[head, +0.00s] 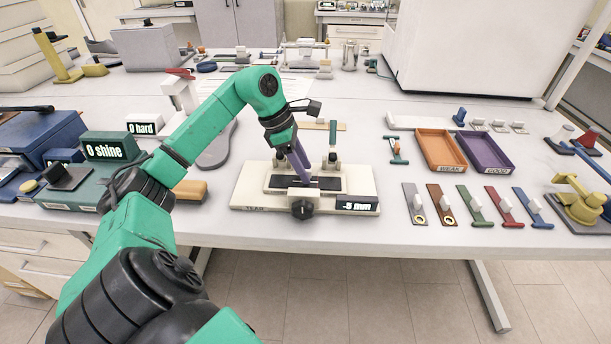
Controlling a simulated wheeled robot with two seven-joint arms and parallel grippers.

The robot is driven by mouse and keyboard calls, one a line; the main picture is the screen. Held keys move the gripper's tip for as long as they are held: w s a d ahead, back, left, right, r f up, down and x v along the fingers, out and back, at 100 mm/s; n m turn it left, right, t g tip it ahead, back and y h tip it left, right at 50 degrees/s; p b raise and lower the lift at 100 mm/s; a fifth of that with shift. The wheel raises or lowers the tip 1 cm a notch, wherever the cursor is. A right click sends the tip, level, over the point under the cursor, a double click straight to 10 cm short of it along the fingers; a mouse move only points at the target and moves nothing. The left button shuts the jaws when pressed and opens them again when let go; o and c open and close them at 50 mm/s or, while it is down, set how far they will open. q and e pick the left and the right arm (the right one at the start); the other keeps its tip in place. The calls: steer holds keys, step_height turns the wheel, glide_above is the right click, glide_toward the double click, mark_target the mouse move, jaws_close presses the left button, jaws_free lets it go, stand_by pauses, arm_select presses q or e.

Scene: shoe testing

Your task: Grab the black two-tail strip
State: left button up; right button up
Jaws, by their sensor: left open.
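A cream test device (250,196) stands near the front edge of the table, with a "TEAR" label, a black knob and a "-5 mm" display. A flat black piece (329,183) lies across its middle; it may be the black two-tail strip, but I cannot make out its tails. My left gripper (305,177) reaches down from above to the middle of this piece and hides part of it. Its jaws are open, and I cannot tell whether they touch the piece. My right gripper is not in view.
Grey, brown, green, red and blue strips (475,206) lie in a row at the right. Behind them are an orange tray (441,133) and a purple tray (485,136). A green "0 shine" device (107,147) stands left. Clear table lies between the test device and the strips.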

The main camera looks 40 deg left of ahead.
arm_select(q)
jaws_close()
steer(key=shift+r, duration=0.1)
